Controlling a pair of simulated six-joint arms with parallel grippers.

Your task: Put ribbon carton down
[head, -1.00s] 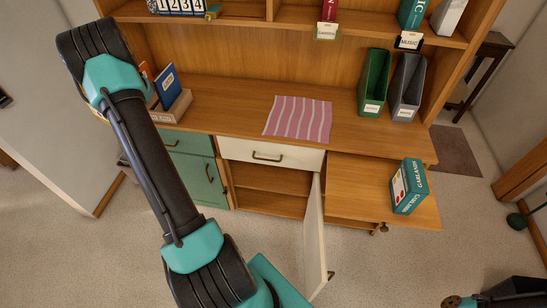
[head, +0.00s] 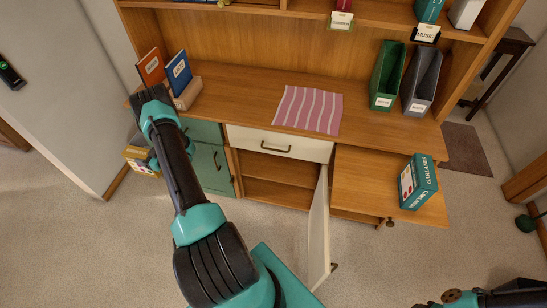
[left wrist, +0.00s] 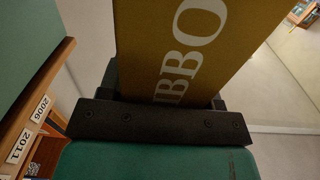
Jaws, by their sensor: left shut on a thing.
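The ribbon carton (head: 142,161) is mustard yellow and shows in the head view at the left, beside the desk's left end. My left gripper (head: 146,150) is shut on it, mostly hidden by my own arm. In the left wrist view the carton (left wrist: 195,45) stands up from between the jaws, with large white letters "BBO" on its face. Its lower end is hidden by the gripper. I cannot tell what lies beneath it. My right gripper is not in view; only part of that arm shows at the lower right.
The wooden desk (head: 230,100) has a pink striped mat (head: 308,110), a green file (head: 386,80) and a grey file (head: 421,82). A white door (head: 318,235) hangs open below. A teal carton (head: 418,182) stands on the lower right surface. Books (head: 179,75) stand at the left.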

